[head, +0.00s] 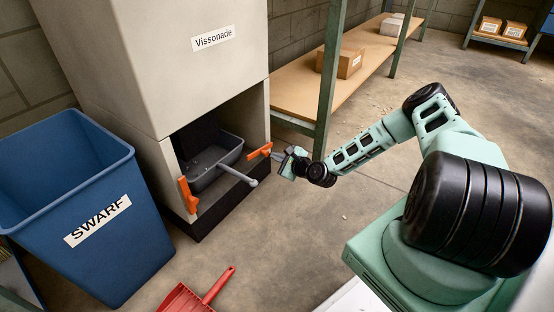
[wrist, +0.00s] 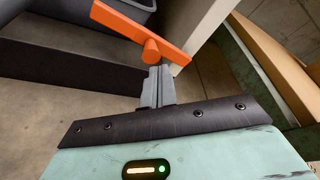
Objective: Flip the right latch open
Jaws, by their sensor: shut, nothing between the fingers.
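The right latch (head: 259,151) is an orange bar on the right post of the machine's opening. It lies close to level in the head view, with its left end a little lower. The wrist view shows the latch bar (wrist: 130,24) slanting across, with a round orange knob on it. My gripper (head: 276,155) is beside the latch on its right. Its grey fingers (wrist: 157,72) are shut and empty, with the tips at the knob; I cannot tell whether they touch. The left latch (head: 188,194) is orange and upright on the left post.
A grey tray (head: 216,162) with a protruding grey handle (head: 238,174) sits in the opening. A blue swarf bin (head: 70,200) stands left, and a red dustpan (head: 190,298) lies on the floor in front. A shelf bench (head: 300,92) stands close behind my gripper.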

